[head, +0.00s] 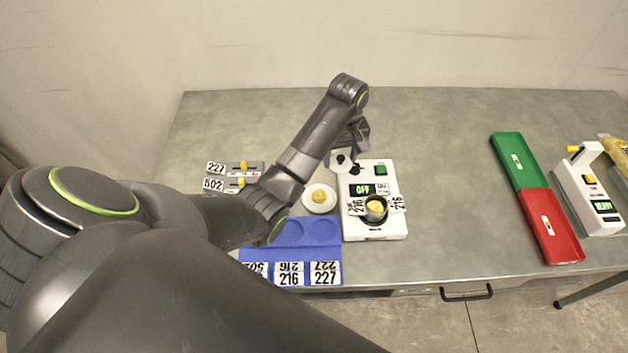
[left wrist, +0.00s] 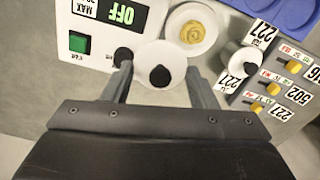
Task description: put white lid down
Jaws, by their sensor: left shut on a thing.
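The white lid (left wrist: 150,58) has a black knob and sits between the fingers of my left gripper (left wrist: 158,72), which is shut on it. In the head view the lid (head: 337,165) shows below my left gripper (head: 352,150), by the back left corner of a white device (head: 389,225). Its height above the table is hard to tell. A white dish (head: 307,203) with a yellow piece lies left of the device. My right gripper is not in view.
The device reads OFF and holds a 216-labelled cup (head: 376,218). A blue tray (head: 254,252) with round recesses lies at the front. Label sliders (head: 243,167) are at left. Green (head: 509,147) and red (head: 561,244) trays lie right. Table between device and trays is clear.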

